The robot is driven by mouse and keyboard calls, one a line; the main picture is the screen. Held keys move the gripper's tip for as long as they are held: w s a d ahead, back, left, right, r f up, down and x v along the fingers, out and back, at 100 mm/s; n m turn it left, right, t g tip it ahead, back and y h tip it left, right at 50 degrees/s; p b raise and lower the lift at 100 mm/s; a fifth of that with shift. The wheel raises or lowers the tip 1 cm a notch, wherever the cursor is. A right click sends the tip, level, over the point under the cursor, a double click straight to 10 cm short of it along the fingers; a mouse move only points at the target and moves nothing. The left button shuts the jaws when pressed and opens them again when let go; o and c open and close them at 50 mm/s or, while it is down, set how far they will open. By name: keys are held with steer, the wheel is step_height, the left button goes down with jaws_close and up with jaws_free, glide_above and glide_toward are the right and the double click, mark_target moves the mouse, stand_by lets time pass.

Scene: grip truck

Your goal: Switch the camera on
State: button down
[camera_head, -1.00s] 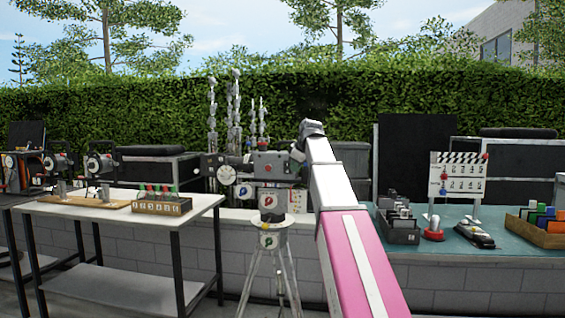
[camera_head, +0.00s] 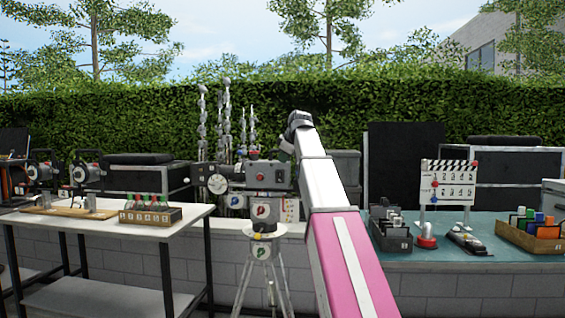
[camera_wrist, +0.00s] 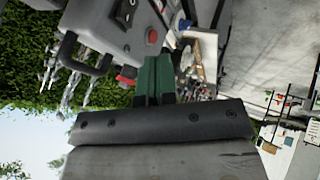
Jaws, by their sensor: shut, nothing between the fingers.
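The grey film camera (camera_head: 267,175) stands on a tripod (camera_head: 263,268) in the middle of the head view. In the wrist view its body (camera_wrist: 130,45) is close at upper left, with a round red button (camera_wrist: 152,36) and a black rocker-like switch (camera_wrist: 125,12) on its face. My gripper (camera_wrist: 157,58) is shut and empty, its green fingers beside the camera's lower edge in that picture. Whether they touch the camera cannot be told. In the head view my arm's end covers the camera's right end and hides most of the gripper.
A white table (camera_head: 90,228) at left holds a crate of bottles (camera_head: 150,214) and lamp-like devices. A teal-topped counter (camera_head: 430,255) at right holds a clapperboard (camera_head: 447,183) and trays. In the wrist view a black handle (camera_wrist: 80,58) juts from the camera near my fingers.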

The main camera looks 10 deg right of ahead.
mark_target(278, 171)
steer(key=w+f, duration=0.4)
steer(key=w, duration=0.1)
steer(key=w+a+f, duration=0.1)
steer(key=w+f, duration=0.1)
steer(key=w, duration=0.1)
steer(key=shift+w+d, duration=0.15)
steer(key=shift+w, duration=0.25)
steer(key=shift+w+d+r+g, duration=0.1)
steer(key=shift+w+r+g, duration=0.1)
steer(key=shift+w, duration=0.15)
steer(key=shift+w+d+r+g, duration=0.1)
steer(key=shift+w+g, duration=0.1)
steer(key=shift+w, duration=0.15)
steer(key=shift+s+f, duration=0.15)
steer(key=shift+s, duration=0.1)
